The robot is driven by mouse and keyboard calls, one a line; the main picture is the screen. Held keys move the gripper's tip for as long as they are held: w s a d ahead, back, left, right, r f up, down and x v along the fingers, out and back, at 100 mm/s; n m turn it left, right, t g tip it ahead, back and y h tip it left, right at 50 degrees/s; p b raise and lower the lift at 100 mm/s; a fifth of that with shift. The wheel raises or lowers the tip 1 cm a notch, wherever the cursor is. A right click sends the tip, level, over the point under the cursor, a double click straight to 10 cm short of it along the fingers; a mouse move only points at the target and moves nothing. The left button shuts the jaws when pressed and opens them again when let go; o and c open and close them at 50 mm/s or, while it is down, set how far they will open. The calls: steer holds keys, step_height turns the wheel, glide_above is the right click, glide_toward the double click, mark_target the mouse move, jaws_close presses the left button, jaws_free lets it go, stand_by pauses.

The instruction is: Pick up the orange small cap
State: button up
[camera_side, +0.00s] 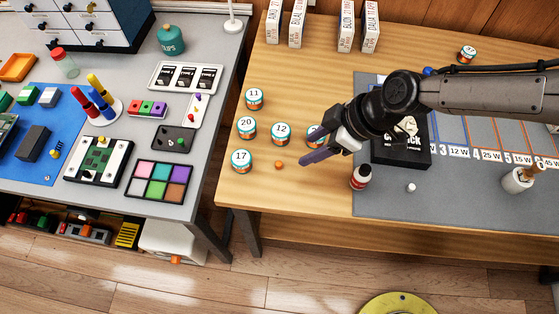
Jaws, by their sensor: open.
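The orange small cap (279,165) lies on the wooden table near its front edge, just below the tin marked 12. My gripper (304,153) reaches in from the right, with its two dark bluish fingers spread apart and pointing left. The lower fingertip is a little to the right of the cap. The gap between the fingers looks empty of the cap. I cannot tell how high the fingers are above the table.
Tins marked 11 (254,99), 20 (246,128), 17 (241,161) and 12 (281,134) stand around the cap. Another tin (314,131) is partly hidden behind my fingers.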

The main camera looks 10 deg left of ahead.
mark_target(280, 164)
steer(key=x, duration=1.1)
steer(key=shift+w+a+f, duration=0.1)
steer(key=shift+f, duration=0.05)
jaws_close()
